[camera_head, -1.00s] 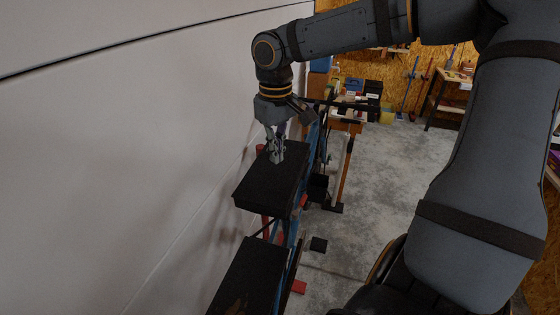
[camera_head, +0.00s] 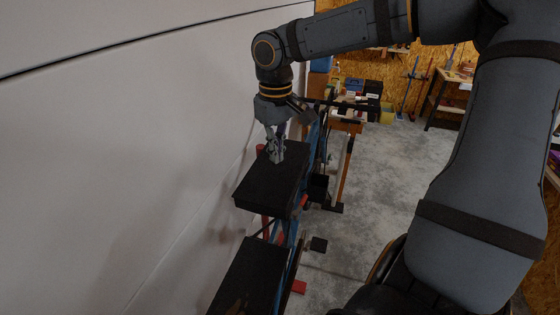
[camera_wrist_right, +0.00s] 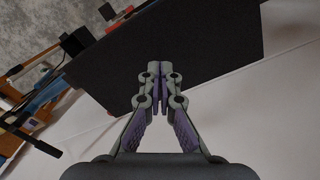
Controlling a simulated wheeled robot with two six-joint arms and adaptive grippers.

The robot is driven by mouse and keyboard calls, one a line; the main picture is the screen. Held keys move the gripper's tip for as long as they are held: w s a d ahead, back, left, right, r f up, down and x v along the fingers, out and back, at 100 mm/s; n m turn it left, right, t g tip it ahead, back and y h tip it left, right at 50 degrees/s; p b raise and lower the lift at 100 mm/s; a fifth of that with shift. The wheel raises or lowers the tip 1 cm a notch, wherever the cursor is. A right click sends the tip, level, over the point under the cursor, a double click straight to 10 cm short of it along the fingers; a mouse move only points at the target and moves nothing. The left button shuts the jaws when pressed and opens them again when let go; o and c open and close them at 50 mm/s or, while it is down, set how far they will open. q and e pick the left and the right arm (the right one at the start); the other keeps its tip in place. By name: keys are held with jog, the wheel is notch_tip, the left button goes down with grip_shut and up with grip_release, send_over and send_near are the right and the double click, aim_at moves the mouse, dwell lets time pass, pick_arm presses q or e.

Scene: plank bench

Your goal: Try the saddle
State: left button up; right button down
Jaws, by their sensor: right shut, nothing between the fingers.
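A flat black slab (camera_head: 262,190), which looks like the saddle, sits level on a blue and red frame beside the white wall. It also fills much of the right wrist view (camera_wrist_right: 215,45). My right gripper (camera_head: 276,158) points down over the far part of the slab, with its fingers shut and empty. Its fingertips meet in the right wrist view (camera_wrist_right: 160,70), in front of the black surface. They look to be at or very near the slab's top; I cannot tell if they touch. My left gripper is not in view.
A second black slab (camera_head: 250,278) lies nearer, with a gap between the two. The white wall (camera_head: 120,150) runs close along the left. Grey concrete floor (camera_head: 382,185) is open to the right. A wooden shelf unit (camera_head: 445,100) stands at the back.

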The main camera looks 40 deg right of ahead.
jog(key=shift+f, duration=0.95)
jog(key=shift+s+a+f, duration=0.1)
jog(key=shift+s+f, duration=0.05)
dwell(0.4)
jog(key=shift+w+r+p, duration=0.2)
jog(key=shift+r+p, duration=0.1)
jog(key=shift+r, duration=0.8)
notch_tip(320, 180, up, 3)
jog(key=shift+s+r, duration=0.1)
jog(key=shift+s, duration=0.05)
notch_tip(320, 180, up, 2)
jog(key=shift+r, duration=0.4)
